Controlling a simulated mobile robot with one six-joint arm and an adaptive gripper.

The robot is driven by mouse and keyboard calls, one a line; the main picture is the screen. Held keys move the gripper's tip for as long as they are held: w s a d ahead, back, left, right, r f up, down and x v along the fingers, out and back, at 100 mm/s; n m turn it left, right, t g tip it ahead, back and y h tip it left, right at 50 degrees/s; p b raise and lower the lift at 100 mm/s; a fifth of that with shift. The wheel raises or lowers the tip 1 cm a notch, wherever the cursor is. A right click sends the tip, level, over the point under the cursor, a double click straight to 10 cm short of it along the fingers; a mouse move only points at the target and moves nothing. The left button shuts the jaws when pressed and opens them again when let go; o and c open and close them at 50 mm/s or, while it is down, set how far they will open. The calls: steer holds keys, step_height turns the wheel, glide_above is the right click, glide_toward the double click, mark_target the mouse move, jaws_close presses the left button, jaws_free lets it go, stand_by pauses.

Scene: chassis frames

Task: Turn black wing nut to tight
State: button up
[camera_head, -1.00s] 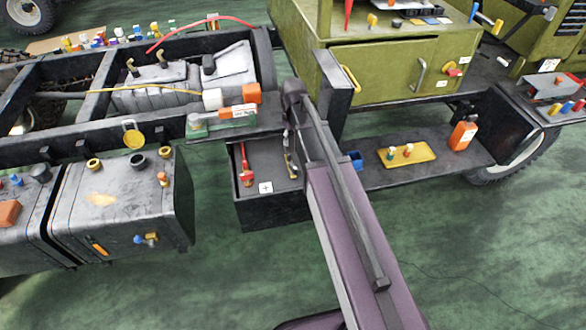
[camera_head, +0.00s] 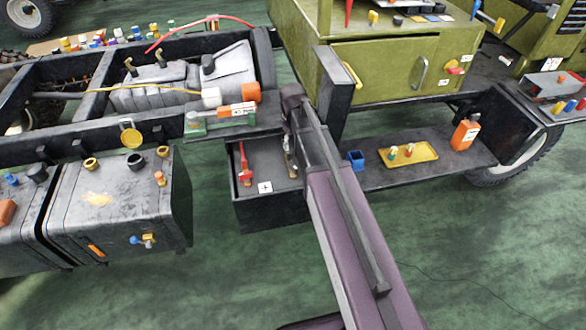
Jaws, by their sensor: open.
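I cannot make out a black wing nut with certainty; it may be too small to tell or hidden by my arm. My arm rises from the bottom edge to the dark open tray below the chassis rail. My gripper (camera_head: 290,168) seems to hang at the arm's far end over this tray (camera_head: 285,212). It is small and partly merged with the dark background, with its jaws apart. I see nothing held in it. Black round parts show on the grey tank at left, one of them a black cap (camera_head: 137,160).
A red tool (camera_head: 245,165) stands in the tray, left of my gripper. To the right are a blue bin (camera_head: 355,160), a yellow tray (camera_head: 422,150) and an orange bottle (camera_head: 465,133). A black post (camera_head: 333,95) and the green cab box (camera_head: 395,70) stand close behind.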

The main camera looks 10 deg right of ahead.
mark_target(293, 164)
steer(key=shift+f+b, duration=5.35)
steer(key=shift+f, duration=0.3)
jaws_close()
